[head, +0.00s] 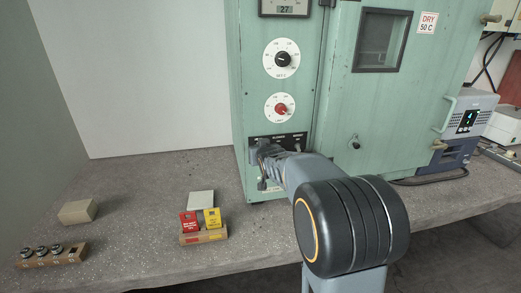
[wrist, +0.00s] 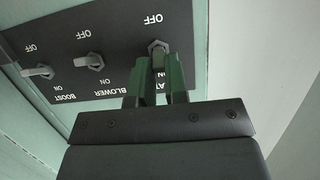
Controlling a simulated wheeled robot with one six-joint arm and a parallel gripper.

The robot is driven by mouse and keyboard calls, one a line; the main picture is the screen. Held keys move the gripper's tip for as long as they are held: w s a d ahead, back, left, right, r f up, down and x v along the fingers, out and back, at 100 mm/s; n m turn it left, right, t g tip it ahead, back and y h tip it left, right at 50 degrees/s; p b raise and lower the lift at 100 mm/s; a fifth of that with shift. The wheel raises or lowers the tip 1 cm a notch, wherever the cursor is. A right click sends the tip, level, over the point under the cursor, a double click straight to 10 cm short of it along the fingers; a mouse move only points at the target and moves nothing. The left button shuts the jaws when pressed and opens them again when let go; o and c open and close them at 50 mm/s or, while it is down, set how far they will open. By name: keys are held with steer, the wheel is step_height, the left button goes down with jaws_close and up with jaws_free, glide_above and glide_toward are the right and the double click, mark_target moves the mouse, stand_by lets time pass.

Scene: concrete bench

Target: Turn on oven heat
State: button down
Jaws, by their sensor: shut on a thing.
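The oven (head: 340,125) is a pale green cabinet. Its black switch panel (head: 297,137) sits low on the front, below two dials. The wrist view shows the panel (wrist: 115,20) upside down, with switches marked OFF and ON. My gripper (head: 258,148) is at the left end of the panel. In the wrist view my gripper (wrist: 160,76) is shut on the heat switch (wrist: 158,50), whose label is partly covered by a finger. I cannot tell whether its lever is at OFF or ON. The blower switch (wrist: 90,61) and boost switch (wrist: 38,71) are beside it, untouched.
A white-faced dial (head: 282,58) and a red-knobbed dial (head: 281,108) are above the panel. Red (head: 188,222) and yellow (head: 212,217) tags stand in a wooden holder on the bench. A block with several knobs (head: 52,254) lies at left.

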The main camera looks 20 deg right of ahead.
steer(key=c, duration=1.1)
jaws_free()
steer(key=shift+c, duration=0.2)
steer(key=p+v, duration=0.2)
steer(key=v, duration=1.1)
steer(key=shift+s, duration=0.4)
